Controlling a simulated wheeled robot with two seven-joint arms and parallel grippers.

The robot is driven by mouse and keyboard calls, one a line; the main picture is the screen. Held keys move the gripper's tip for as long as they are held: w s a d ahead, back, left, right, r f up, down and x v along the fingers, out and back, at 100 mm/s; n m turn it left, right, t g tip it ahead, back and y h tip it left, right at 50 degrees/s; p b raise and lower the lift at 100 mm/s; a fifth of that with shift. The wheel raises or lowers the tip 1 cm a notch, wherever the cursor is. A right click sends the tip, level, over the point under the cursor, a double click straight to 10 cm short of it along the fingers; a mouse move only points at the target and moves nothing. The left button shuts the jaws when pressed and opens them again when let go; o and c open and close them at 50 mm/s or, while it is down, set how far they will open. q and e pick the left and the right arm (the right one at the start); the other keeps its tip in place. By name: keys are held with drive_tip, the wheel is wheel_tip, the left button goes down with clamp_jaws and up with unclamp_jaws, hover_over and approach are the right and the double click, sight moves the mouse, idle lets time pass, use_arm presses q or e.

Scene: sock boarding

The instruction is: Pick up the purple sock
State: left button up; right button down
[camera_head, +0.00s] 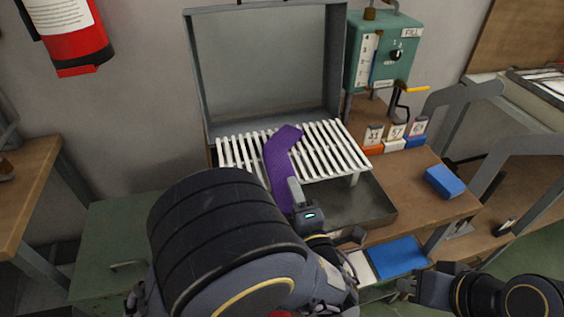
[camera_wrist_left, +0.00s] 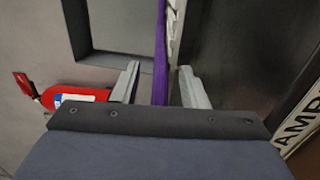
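The purple sock (camera_head: 282,158) stands over the white slatted rack (camera_head: 325,150), its bent upper end leaning right. In the left wrist view the sock (camera_wrist_left: 160,50) shows as a thin upright strip. My left gripper (camera_head: 293,191) is at the sock's lower part, which my arm partly hides. In the left wrist view my left gripper (camera_wrist_left: 160,86) has its fingers apart, one on each side of the sock, with gaps to both. My right gripper (camera_head: 420,287) is low at the right, away from the sock; its finger opening is unclear.
The rack sits in an open grey metal case (camera_head: 266,60) with its lid up. A green control box (camera_head: 383,50) stands behind it. Numbered cards (camera_head: 396,135), a blue block (camera_head: 445,182) and a blue pad (camera_head: 398,257) are at the right. A fire extinguisher (camera_head: 70,35) hangs at left.

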use_arm(q)
drive_tip(key=c, duration=0.8)
drive_tip(key=shift+c, duration=0.2)
